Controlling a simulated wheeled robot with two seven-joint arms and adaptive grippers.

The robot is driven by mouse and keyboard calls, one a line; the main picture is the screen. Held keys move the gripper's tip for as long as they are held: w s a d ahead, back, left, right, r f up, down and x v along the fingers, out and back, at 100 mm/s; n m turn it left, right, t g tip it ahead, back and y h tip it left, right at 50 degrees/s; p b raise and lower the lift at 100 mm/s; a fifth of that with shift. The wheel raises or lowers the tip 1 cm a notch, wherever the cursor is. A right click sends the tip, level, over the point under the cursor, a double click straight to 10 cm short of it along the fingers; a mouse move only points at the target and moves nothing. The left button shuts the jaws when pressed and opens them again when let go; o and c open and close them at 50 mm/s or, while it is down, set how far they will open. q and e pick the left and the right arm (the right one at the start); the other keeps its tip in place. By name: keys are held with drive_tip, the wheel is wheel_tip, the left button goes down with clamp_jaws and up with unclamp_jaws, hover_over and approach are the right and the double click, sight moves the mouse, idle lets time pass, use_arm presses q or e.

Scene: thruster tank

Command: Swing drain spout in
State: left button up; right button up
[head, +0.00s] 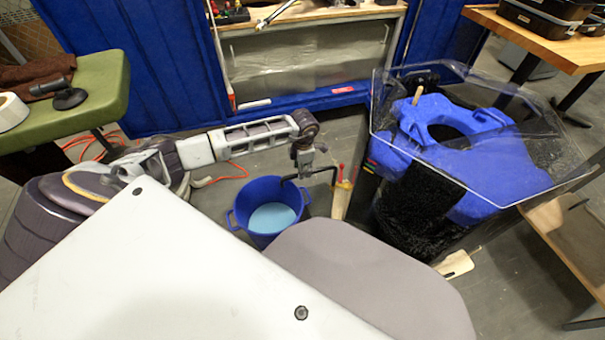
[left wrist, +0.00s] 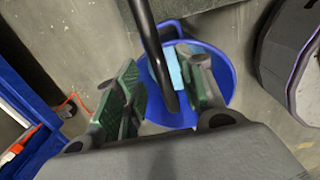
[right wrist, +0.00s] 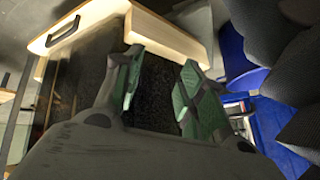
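The drain spout is a thin black bent pipe (head: 324,171) sticking out from the left side of the thruster tank (head: 405,215), above a blue bucket (head: 245,190). My left gripper (head: 304,172) points down at the spout over the bucket's right side. In the left wrist view the spout (left wrist: 152,42) runs between the two green-padded fingers (left wrist: 165,95), which stand apart with a visible gap. My right gripper (right wrist: 158,95) is open and empty, facing a dark speckled panel; it is not visible in the head view.
The bucket holds light blue liquid (head: 272,217). A clear cover (head: 480,95) lies over the tank's blue part (head: 480,165). A wooden piece with a black handle (right wrist: 63,30) is ahead of my right gripper. A green-topped bench (head: 95,90) stands at left.

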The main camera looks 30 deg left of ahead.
use_arm(q)
drive_tip(key=shift+a+f+b, duration=0.1)
drive_tip(key=shift+f+b, duration=0.2)
drive_tip(key=shift+f, duration=0.8)
drive_tip(key=shift+c, duration=0.4)
clamp_jaws()
